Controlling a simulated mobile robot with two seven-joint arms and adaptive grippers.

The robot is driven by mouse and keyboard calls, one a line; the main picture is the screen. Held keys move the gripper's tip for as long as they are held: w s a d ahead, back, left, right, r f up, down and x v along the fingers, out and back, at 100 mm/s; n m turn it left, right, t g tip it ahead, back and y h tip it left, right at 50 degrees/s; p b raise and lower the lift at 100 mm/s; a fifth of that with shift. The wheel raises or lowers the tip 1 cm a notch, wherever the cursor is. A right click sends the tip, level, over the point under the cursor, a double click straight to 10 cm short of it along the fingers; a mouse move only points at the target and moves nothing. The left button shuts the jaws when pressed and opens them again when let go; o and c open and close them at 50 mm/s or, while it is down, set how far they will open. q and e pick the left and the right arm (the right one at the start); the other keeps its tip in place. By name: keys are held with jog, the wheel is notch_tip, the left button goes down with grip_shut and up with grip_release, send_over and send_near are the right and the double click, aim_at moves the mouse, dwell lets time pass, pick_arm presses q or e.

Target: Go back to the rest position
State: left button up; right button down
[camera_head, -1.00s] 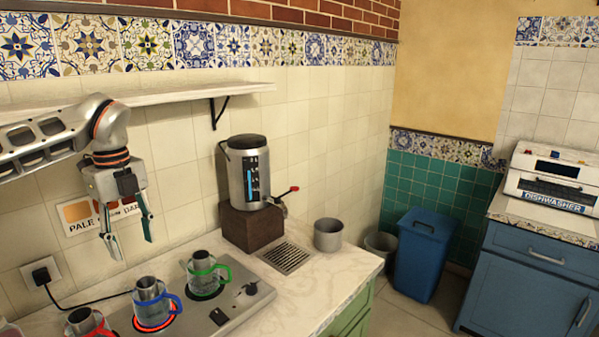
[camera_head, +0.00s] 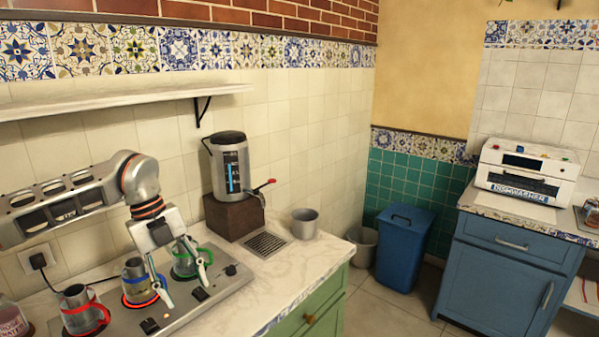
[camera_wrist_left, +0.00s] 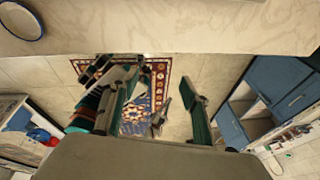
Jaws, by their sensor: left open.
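My left gripper (camera_head: 182,278) is open and empty in the head view. It hangs fingers down in front of the hot plate (camera_head: 215,300), between the camera and the cups. Its two fingers also show apart in the left wrist view (camera_wrist_left: 155,115), with nothing between them. On the hot plate stand a red-handled cup (camera_head: 75,308), a blue-handled cup (camera_head: 134,280) and a green-handled cup (camera_head: 183,262), the last two partly behind the gripper. The samovar (camera_head: 229,165) stands on a brown block at the back. My right gripper is not identifiable in these views.
A metal pot (camera_head: 305,224) and a drain grate (camera_head: 265,245) are on the counter (camera_head: 285,285). A shelf (camera_head: 110,100) runs along the wall above the arm. A blue bin (camera_head: 402,250) stands on the floor. The left wrist view shows a patterned rug (camera_wrist_left: 140,105).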

pick_arm(q)
jog(key=s+d+f+m+g+h, duration=0.1)
jog(key=s+d+f+m+h, duration=0.2)
jog(key=d, duration=0.7)
jog(key=s+d+f+m+g+h, duration=0.1)
jog(key=s+d+f+h, duration=0.3)
jog(key=d, duration=0.5)
jog(key=s+d+r+n+t+h, duration=0.1)
jog(key=s+d+r+n+h, duration=0.15)
jog(key=d+h, duration=0.3)
jog(key=s+d+r+n+t+h, duration=0.1)
jog(key=s+d+r+t+h, duration=0.1)
jog(key=d+r+h, duration=0.3)
jog(key=w+a+f+n+t+y, duration=0.2)
jog(key=a+f+n+t+y, duration=0.35)
jog(key=f+n+t, duration=0.3)
jog(key=w+a+f+n+t+y, duration=0.2)
jog(key=a+f+n+t+y, duration=0.3)
jog(key=a+f+n+t, duration=0.4)
jog(key=s+a+f+n+g+y, duration=0.3)
jog(key=s+a+f, duration=0.3)
jog(key=s+f, duration=0.2)
jog(key=s+a+f+n+g+y, duration=0.3)
jog(key=s+a+f+y, duration=0.2)
jog(key=s+f, duration=0.3)
notch_tip(320, 180, down, 3)
jog(key=shift+s+a+f+n+g, duration=0.1)
jog(key=shift+s+a+n+g, duration=0.05)
jog(key=shift+a+n+g, duration=0.25)
